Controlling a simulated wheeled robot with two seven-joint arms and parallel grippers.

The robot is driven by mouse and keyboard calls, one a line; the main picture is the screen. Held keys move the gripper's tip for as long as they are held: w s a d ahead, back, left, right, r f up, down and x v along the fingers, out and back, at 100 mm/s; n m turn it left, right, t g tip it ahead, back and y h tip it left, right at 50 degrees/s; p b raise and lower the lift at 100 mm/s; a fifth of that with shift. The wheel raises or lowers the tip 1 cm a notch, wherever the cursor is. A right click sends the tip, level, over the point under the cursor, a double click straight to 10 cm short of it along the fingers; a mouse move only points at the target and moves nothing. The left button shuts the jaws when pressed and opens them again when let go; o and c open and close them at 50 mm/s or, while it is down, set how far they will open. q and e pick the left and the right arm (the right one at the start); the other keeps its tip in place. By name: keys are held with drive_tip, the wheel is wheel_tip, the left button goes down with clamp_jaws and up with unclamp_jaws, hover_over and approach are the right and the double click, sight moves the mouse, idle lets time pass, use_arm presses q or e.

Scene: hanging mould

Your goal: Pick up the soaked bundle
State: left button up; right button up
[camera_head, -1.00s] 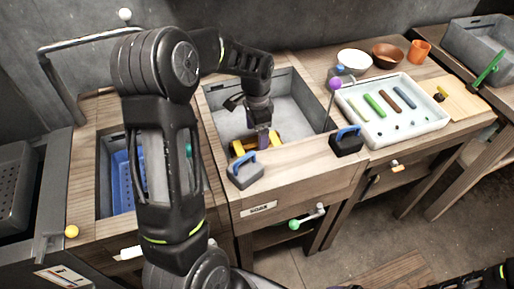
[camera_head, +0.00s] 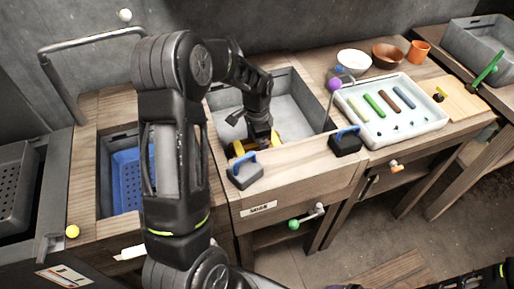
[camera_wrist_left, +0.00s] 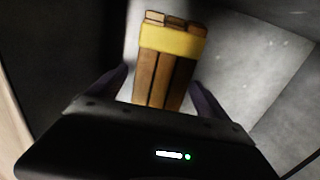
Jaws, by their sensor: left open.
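The bundle (camera_wrist_left: 172,62) is a set of brown wooden sticks with a yellow band, seen in the left wrist view. In the head view its yellow part (camera_head: 238,148) shows low in the grey basin (camera_head: 300,103), partly hidden by my left gripper (camera_head: 262,138). In the left wrist view my left gripper (camera_wrist_left: 160,85) is open, with one dark finger on each side of the bundle. I cannot tell whether the fingers touch it. My right gripper is not in view.
A grey block with a blue handle (camera_head: 245,170) and a dark one (camera_head: 346,141) sit on the basin's front edge. A white tray (camera_head: 440,116) with coloured sticks stands to the right. A blue perforated basket (camera_head: 127,180) is at the left.

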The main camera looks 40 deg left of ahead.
use_arm(q)
drive_tip(key=shift+c, duration=0.2)
clamp_jaws()
idle(0.9)
drive_tip(key=shift+r, duration=0.15)
wheel_tip(320, 180, up, 10)
drive_tip(key=shift+f, duration=0.1)
idle(0.4)
idle(0.4)
